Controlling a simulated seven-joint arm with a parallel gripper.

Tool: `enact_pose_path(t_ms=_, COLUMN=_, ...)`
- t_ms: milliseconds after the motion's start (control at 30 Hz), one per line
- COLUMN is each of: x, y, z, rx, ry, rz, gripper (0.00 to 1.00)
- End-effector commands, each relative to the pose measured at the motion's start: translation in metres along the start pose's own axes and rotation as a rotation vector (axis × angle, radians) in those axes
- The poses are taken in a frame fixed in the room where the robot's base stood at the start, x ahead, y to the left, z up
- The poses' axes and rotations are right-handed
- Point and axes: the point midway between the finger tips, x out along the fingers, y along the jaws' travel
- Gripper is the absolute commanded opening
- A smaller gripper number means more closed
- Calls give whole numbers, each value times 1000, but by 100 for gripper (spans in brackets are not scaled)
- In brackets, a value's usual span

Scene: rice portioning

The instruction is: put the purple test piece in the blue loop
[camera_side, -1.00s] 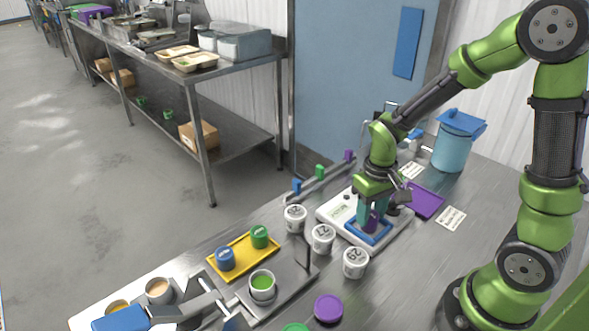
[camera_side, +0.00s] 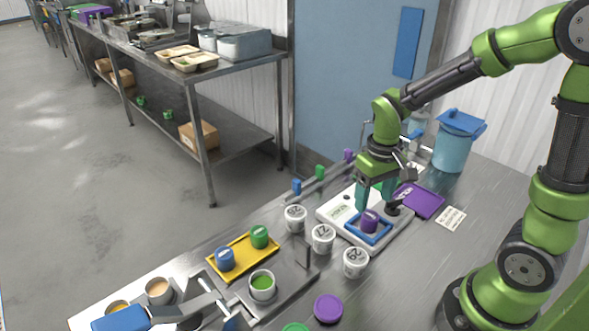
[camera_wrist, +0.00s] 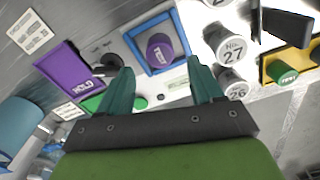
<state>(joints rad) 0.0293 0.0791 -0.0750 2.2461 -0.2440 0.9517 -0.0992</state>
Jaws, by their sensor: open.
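The purple test piece (camera_side: 369,220) stands upright inside the blue loop (camera_side: 383,237) on the white board (camera_side: 336,208). In the wrist view the purple test piece (camera_wrist: 160,50) sits within the blue square loop (camera_wrist: 147,28), with the frame around it. My gripper (camera_side: 375,208) is above and behind the piece in the side view, its teal fingers apart. In the wrist view my gripper (camera_wrist: 160,85) is open with nothing between its fingertips, and the piece lies beyond them.
White numbered cups (camera_side: 322,238) stand close left of the board. A black knob (camera_side: 393,208) and a purple HOLD tray (camera_side: 424,201) are at its right. A yellow tray (camera_side: 227,272) holds blue and green pieces. The counter at the front right is clear.

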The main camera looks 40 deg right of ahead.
Motion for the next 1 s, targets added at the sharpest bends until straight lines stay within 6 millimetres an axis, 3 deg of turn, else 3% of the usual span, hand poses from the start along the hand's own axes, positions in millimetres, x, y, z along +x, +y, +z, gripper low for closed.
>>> enact_pose_path(t_ms=200, x=-47, y=0, z=0, rx=0, ry=6, rz=-1, gripper=66)
enact_pose_path(t_ms=500, x=-78, y=-3, z=4, rx=2, ry=29, rz=-16, gripper=66)
enact_pose_path(t_ms=800, x=-125, y=-32, z=47, rx=47, ry=348, rz=-219, gripper=66)
enact_pose_path(t_ms=1000, x=-141, y=-43, z=70, rx=78, ry=509, rz=-331, gripper=66)
